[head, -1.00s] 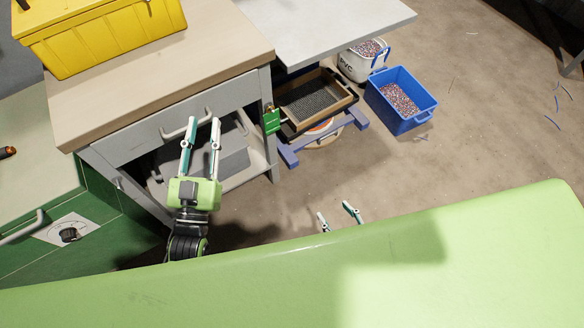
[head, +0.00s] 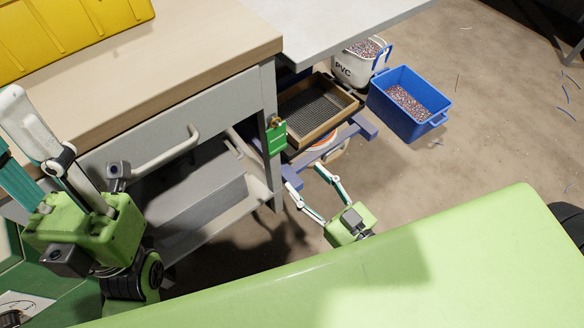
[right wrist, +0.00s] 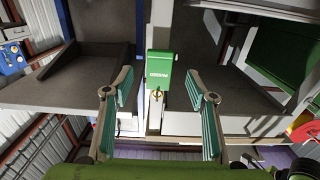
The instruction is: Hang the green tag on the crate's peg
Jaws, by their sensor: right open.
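The green tag (head: 276,139) hangs at the workbench's right front leg, with a small brass-coloured piece at its top. In the right wrist view the tag (right wrist: 159,66) appears upside down, centred between my fingers. My right gripper (head: 306,188) is open and empty, below and right of the tag, apart from it. It also shows in the right wrist view (right wrist: 160,88). The blue crate (head: 436,117) stands on the floor. A thin blue bent piece (head: 384,56) rises near its back left corner; I cannot tell whether it is the peg. My left gripper (head: 12,130) is large at the left, open, partly cut off.
The workbench (head: 190,68) carries a yellow box (head: 70,35) and has a drawer handle (head: 166,152). A wooden-framed sieve (head: 318,108) rests on a blue stand (head: 362,126) beside the leg. A white PVC bucket (head: 346,68) is behind the crate. Floor to the right is mostly clear.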

